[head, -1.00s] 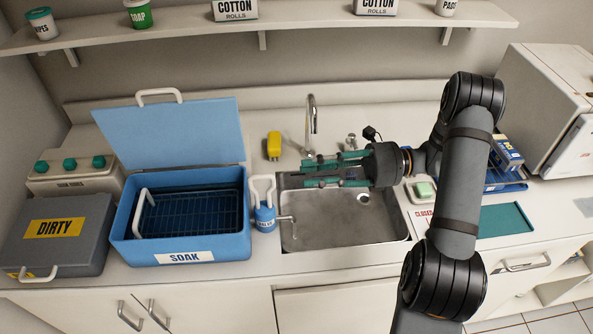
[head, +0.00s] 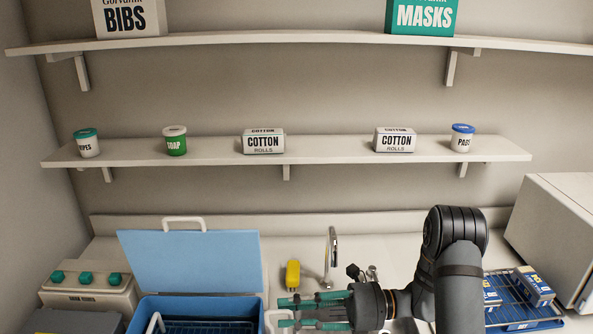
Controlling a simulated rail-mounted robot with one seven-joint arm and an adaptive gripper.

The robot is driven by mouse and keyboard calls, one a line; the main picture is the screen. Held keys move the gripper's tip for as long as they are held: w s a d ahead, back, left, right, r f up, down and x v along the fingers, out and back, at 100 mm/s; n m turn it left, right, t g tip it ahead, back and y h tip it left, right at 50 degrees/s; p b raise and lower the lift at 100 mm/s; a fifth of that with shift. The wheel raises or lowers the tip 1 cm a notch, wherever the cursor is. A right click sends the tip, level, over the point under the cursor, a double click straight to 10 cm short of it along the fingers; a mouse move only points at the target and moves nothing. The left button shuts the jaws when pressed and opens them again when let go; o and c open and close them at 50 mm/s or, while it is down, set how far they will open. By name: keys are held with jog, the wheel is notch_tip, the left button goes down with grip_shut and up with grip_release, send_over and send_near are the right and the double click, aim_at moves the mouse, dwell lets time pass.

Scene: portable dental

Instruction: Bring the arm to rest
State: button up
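My gripper (head: 285,312) is low in the head view, right of the open blue box, pointing left. Its two green fingers are apart, with nothing visible between them. My arm (head: 455,265) bends down behind it at the lower right. The bottom edge of the picture cuts off the lower part of my arm and the surface below the gripper.
The blue box (head: 190,262) has its lid up. A yellow item (head: 293,273) and a faucet (head: 332,250) stand behind my gripper. A blue rack (head: 520,312) holding boxes and a white cabinet (head: 565,235) are at right. Shelves (head: 330,150) hang above.

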jog(key=a, duration=0.3)
jog(key=shift+s, duration=0.1)
jog(key=shift+f+b, duration=0.5)
jog(key=shift+f, duration=0.3)
jog(key=shift+d+f, duration=0.1)
